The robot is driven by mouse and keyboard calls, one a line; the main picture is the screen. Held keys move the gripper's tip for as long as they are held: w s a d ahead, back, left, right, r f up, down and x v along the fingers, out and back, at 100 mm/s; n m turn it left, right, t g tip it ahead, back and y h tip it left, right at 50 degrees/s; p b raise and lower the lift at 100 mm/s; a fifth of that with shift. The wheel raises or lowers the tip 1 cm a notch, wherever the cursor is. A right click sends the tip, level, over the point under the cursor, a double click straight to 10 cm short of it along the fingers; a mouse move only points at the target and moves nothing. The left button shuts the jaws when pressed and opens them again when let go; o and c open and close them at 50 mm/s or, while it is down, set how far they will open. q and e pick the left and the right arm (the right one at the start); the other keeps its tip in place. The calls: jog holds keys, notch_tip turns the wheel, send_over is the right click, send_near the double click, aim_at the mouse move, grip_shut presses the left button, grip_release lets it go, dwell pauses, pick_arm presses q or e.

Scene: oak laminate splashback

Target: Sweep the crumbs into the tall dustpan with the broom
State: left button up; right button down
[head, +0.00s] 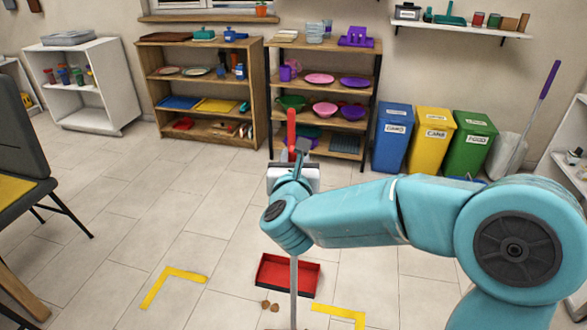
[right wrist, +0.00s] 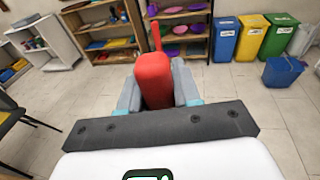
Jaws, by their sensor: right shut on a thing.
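My right gripper (head: 292,172) is shut on the red grip of the broom (right wrist: 154,82). The broom's thin grey pole (head: 294,272) shows below my wrist and runs down past the bottom edge of the head view, so its head is out of sight. Brown crumbs (head: 267,305) lie on the floor in front of the dustpan, close to the pole. Whether the dustpan has an upright handle is hidden by my arm. My left gripper is not in view.
Yellow corner marks (head: 180,272) lie on the tiles on both sides of the crumbs. Wooden shelves (head: 205,92) and several bins (head: 393,137) stand along the wall. A dark chair (head: 22,140) is at the left. A blue bucket (right wrist: 283,72) stands at the right. The middle floor is clear.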

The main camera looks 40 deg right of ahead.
jog(key=shift+r+p+x, duration=0.75)
jog(key=shift+r+x, duration=0.65)
jog(key=shift+x, duration=9.55)
pick_arm(q)
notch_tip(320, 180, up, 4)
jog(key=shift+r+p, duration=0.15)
jog(key=shift+p, duration=0.85)
pick_arm(e)
jog(key=r, duration=0.5)
jog(key=shift+s+a, duration=0.25)
jog(key=shift+r, duration=0.1)
